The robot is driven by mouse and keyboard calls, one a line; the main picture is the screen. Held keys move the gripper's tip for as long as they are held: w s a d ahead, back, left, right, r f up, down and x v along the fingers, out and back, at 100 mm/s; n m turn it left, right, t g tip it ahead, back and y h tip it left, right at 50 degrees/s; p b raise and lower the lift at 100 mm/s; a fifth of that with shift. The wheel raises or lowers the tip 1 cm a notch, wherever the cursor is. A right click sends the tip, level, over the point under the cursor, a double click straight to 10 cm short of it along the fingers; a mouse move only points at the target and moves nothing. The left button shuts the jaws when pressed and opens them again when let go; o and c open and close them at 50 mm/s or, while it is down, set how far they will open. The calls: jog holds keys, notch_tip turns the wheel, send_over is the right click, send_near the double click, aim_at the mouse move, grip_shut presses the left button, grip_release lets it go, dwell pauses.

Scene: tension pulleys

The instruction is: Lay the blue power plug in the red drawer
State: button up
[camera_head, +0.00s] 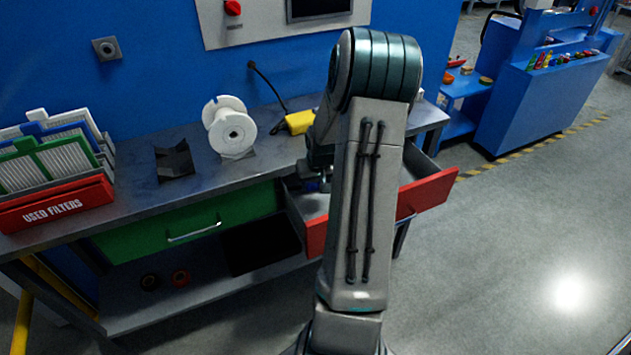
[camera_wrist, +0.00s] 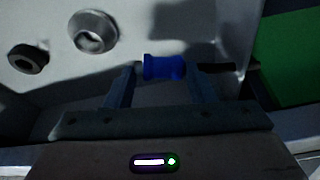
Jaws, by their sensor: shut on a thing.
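The red drawer (camera_head: 428,192) is pulled out at the right end of the workbench, with its front partly hidden behind my arm. My gripper (camera_wrist: 162,72) is shut on the blue power plug (camera_wrist: 164,67), which sits between the two fingertips. In the head view a bit of the blue plug (camera_head: 312,185) shows at the drawer opening, beside my arm. The wrist view looks down on the grey drawer interior (camera_wrist: 150,20). I cannot tell whether the plug touches the drawer floor.
A dark nut (camera_wrist: 28,58) and a grey round part (camera_wrist: 93,32) lie in the drawer. The closed green drawer (camera_head: 190,225) is to its left. A white spool (camera_head: 230,128), a yellow device (camera_head: 299,122) and the used-filters box (camera_head: 60,205) stand on the bench.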

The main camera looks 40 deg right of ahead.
jog(key=shift+f+b, duration=0.3)
jog(key=shift+f, duration=0.15)
jog(key=shift+s+a, duration=0.1)
jog(key=o, duration=1.1)
jog(key=shift+f, duration=0.1)
jog(key=shift+s+f, duration=0.1)
